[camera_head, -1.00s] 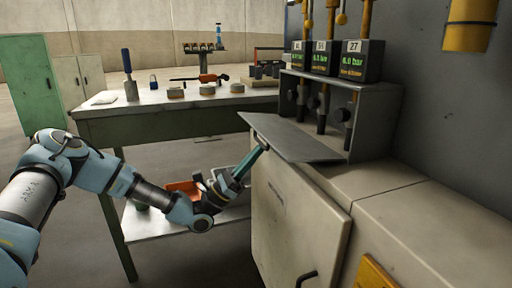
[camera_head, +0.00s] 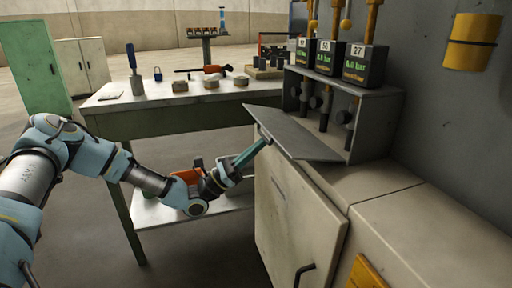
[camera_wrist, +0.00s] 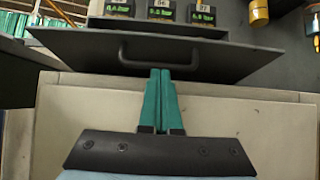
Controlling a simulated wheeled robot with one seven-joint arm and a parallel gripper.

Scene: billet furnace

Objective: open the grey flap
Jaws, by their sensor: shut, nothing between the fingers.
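The grey flap (camera_head: 296,138) hangs open from the front of the grey box (camera_head: 372,120) under the gauges. It juts out to the left, tilted, and the inside of the box shows behind it. In the wrist view the flap (camera_wrist: 90,45) lies across the picture with its dark handle (camera_wrist: 172,52) facing me. My gripper (camera_head: 265,142) is at the flap's outer edge, on its underside. Its green fingers, also in the wrist view (camera_wrist: 161,74), are together and empty, with tips just below the handle. I cannot tell whether they touch the flap.
The beige cabinet (camera_head: 290,215) with a dark door handle stands below the flap. A green workbench (camera_head: 130,105) with tools stands left, with an orange bin on its lower shelf. Three gauges (camera_head: 330,58) top the box. The floor between bench and cabinet is open.

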